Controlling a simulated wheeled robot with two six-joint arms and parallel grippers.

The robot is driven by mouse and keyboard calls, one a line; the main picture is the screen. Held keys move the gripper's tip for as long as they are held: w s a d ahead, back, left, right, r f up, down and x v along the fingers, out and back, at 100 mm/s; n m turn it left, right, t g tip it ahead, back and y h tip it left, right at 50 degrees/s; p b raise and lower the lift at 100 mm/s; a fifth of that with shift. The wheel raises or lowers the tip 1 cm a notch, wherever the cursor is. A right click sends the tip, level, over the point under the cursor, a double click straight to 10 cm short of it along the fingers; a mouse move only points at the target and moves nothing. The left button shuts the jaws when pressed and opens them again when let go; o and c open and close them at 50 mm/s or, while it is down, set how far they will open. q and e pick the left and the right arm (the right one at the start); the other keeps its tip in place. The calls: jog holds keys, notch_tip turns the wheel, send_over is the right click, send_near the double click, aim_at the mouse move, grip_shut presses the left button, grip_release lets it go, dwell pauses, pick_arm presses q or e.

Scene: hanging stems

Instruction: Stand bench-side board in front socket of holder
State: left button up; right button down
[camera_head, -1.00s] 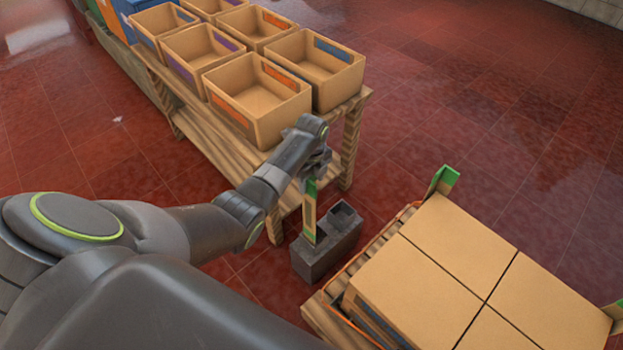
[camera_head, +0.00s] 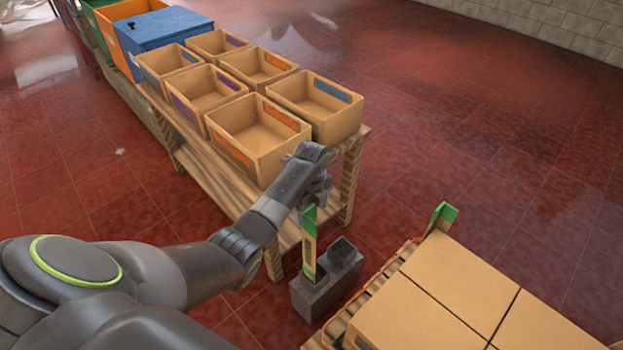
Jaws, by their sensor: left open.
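The grey holder (camera_head: 322,294) stands on the red floor between the bench and the pallet. A tan board with green ends (camera_head: 309,245) stands about upright, its lower end in the holder's left, nearer socket. The other socket (camera_head: 343,249), to the right and farther back, looks empty. My left gripper (camera_head: 314,200) is right at the board's top end and is open. Its fingers are partly hidden by my wrist, so I cannot tell whether they touch the board. My right gripper is not in view.
A wooden bench (camera_head: 215,190) carries several tan bins (camera_head: 258,135) and a blue box (camera_head: 155,40) beyond my arm. A pallet (camera_head: 375,290) with tan cartons (camera_head: 455,280) is at the lower right. Another green-tipped board (camera_head: 438,217) stands at its corner.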

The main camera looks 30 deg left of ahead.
pick_arm(q)
notch_tip(320, 180, up, 13)
jog(key=p, duration=0.1)
jog(key=shift+p, duration=0.3)
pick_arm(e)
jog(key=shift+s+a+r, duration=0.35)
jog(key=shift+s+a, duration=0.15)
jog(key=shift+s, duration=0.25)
